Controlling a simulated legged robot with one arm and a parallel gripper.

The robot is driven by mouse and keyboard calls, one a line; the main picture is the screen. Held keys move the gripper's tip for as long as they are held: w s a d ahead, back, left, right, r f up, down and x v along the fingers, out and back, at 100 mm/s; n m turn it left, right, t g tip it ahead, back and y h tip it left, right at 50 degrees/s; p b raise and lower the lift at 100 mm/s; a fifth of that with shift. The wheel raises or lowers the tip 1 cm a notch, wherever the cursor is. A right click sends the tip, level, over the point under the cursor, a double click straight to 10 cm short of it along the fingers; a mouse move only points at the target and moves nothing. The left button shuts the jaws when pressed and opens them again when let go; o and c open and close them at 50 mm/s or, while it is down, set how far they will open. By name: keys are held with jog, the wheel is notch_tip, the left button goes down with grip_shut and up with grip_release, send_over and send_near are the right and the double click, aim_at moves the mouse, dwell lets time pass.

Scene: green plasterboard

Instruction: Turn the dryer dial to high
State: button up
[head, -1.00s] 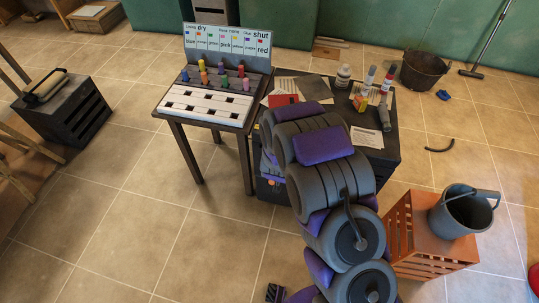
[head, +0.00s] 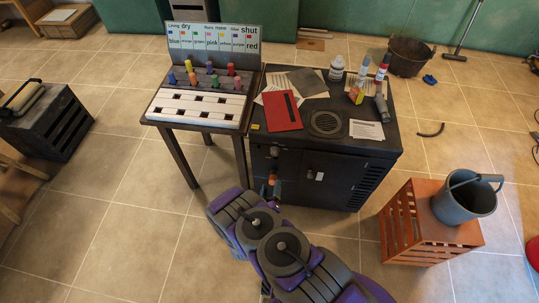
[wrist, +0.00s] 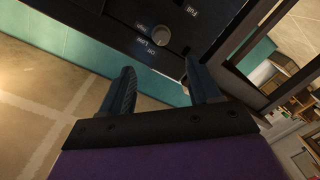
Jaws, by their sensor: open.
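The dryer appears to be the black cabinet (head: 330,150) with a round vent on top. In the wrist view its dark front panel (wrist: 110,12) carries a round grey dial (wrist: 161,36), with small labels around it, including what looks like High, Low and Off. Which label the dial points at is too small to tell. My gripper (wrist: 162,88) is open and empty, its two fingers apart on either side of the line to the dial, not visibly touching it.
A red book (head: 282,111), papers and bottles (head: 336,68) lie on the cabinet top. A small table (head: 190,112) with coloured pegs stands left. A grey bucket (head: 465,205) sits on an orange crate (head: 420,235) at right.

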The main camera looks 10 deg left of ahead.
aim_at(274, 155)
jog(key=shift+n+t+y, duration=0.3)
jog(key=shift+n+y, duration=0.1)
jog(key=shift+n, duration=0.1)
jog(key=w+b, duration=0.1)
jog(key=w, duration=0.4)
jog(key=w+b, duration=0.1)
jog(key=w, duration=0.4)
jog(key=w+b, duration=0.2)
jog(key=w, duration=0.3)
jog(key=shift+w+f, duration=0.25)
jog(key=shift+w, duration=0.15)
jog(key=shift+w+a, duration=0.2)
jog(key=shift+a, duration=0.05)
jog(key=c, duration=1)
